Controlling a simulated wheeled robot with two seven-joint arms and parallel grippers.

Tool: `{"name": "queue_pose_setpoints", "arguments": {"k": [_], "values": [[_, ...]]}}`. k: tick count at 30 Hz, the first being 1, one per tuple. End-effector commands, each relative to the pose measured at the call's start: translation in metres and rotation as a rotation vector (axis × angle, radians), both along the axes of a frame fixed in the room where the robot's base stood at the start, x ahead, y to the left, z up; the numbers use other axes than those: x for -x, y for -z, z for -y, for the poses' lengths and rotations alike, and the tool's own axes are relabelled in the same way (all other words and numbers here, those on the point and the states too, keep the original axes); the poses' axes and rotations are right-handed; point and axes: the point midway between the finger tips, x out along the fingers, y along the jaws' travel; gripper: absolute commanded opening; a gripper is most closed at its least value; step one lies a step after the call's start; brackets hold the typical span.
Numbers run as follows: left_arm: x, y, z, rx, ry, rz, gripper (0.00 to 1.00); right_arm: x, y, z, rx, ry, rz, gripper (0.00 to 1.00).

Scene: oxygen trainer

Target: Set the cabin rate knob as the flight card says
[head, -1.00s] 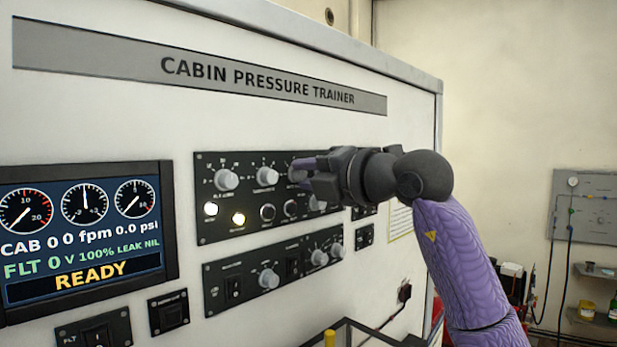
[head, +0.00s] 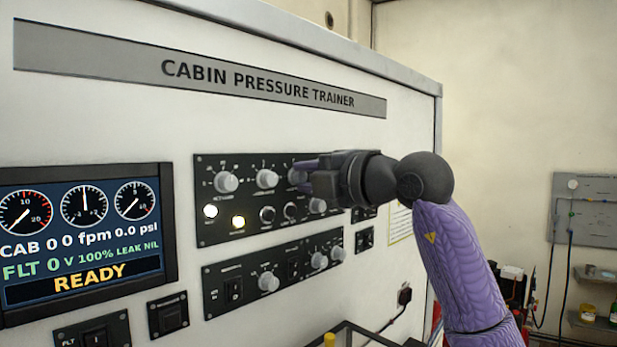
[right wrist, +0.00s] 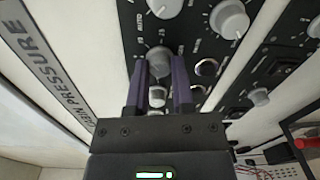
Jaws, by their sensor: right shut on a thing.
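The cabin pressure trainer's upper dark panel (head: 216,237) carries a top row of grey knobs with white tick marks; their labels are too small to read. My right gripper (head: 303,174) is at the third top-row knob (head: 295,179), which it partly covers in the head view. In the right wrist view, the two purple fingers stand either side of this grey knob (right wrist: 160,62), shut on it. Its small labels are unclear, so I cannot tell its setting. A sheet (head: 400,221) on the trainer's right side is unreadable. My left gripper is not in view.
A lower panel (head: 214,304) holds more knobs and switches. The screen (head: 85,240) reads READY, CAB 0 and 0 fpm. Two lamps are lit on the upper panel. A shelf (head: 598,275) with items stands by the far right wall.

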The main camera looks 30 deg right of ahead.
Motion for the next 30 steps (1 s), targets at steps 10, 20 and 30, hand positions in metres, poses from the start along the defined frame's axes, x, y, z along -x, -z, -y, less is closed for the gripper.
{"name": "queue_pose_setpoints", "arguments": {"k": [10, 20, 30], "values": [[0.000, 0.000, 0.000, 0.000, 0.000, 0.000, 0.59, 0.000, 0.000, 0.000, 0.001, 0.000, -0.001, 0.65], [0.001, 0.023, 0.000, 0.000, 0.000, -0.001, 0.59, 0.039, 0.003, 0.015, 0.004, 0.003, 0.004, 0.65], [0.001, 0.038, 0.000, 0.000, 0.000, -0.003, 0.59, 0.093, -0.002, 0.033, 0.001, 0.002, 0.000, 0.65]]}}
